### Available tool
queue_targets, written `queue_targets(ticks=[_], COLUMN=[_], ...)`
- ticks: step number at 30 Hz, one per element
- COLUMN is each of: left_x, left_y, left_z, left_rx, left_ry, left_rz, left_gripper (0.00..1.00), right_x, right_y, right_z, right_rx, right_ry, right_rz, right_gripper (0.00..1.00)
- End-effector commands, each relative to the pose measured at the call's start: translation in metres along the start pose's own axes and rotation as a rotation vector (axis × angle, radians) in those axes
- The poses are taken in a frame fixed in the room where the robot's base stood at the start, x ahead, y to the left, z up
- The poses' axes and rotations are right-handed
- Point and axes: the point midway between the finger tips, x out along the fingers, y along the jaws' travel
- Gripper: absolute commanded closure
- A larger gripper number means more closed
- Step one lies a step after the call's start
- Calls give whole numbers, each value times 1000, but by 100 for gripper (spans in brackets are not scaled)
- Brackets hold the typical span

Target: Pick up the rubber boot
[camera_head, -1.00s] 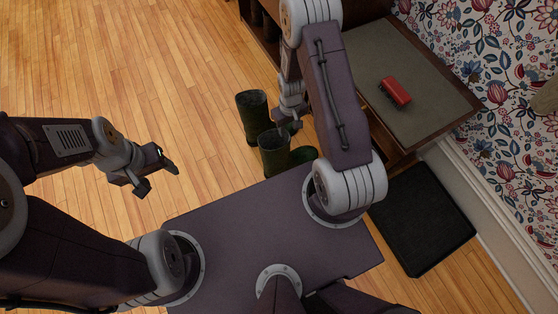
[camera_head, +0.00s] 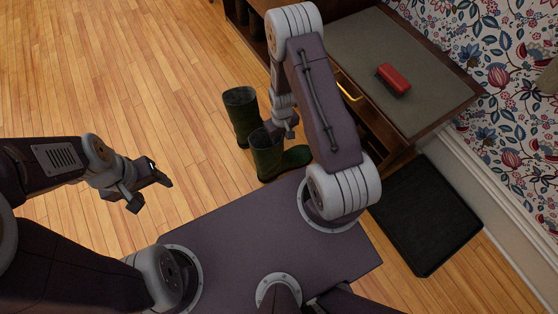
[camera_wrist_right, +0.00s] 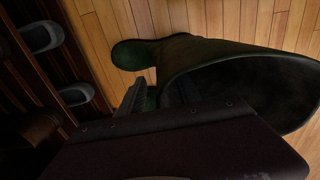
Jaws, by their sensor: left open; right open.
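Two dark green rubber boots stand upright on the wooden floor beside the cabinet. The nearer boot (camera_head: 266,158) has its toe pointing right, and the other boot (camera_head: 239,112) stands just behind it to the left. My right gripper (camera_head: 273,129) is open at the nearer boot's top rim, partly hidden by its own arm. In the right wrist view, a boot's wide opening (camera_wrist_right: 285,85) fills the right side, very close to the jaws. Whether a finger is inside the shaft or touching it I cannot tell. My left gripper (camera_head: 149,188) is open and empty over the floor.
A wooden cabinet (camera_head: 400,65) with a grey-green top stands at right, with a red brush (camera_head: 393,79) on it. A black mat (camera_head: 425,215) lies by the wall's white skirting. Open floor (camera_head: 110,70) spreads at left.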

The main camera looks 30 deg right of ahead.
Motion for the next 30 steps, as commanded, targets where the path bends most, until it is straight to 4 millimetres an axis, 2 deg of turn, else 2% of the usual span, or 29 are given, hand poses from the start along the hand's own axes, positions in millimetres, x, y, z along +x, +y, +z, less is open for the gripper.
queue_targets(ticks=[4, 8, 9, 30], left_x=[-2, -2, -2, -2], left_y=[0, 0, 0, 0], left_z=[0, 0, 0, 0], left_rx=[0, 0, 0, 0], left_ry=[1, 1, 1, 0], left_rz=[0, 0, 0, 0], left_gripper=[38, 38, 38, 38], right_x=[-2, -2, -2, -3], right_y=[0, 0, 0, 0], right_z=[0, 0, 0, -1], right_rx=[0, 0, 0, -1], right_ry=[1, 1, 2, 2], right_rz=[0, 0, 0, 1], right_gripper=[60, 96, 100, 100])
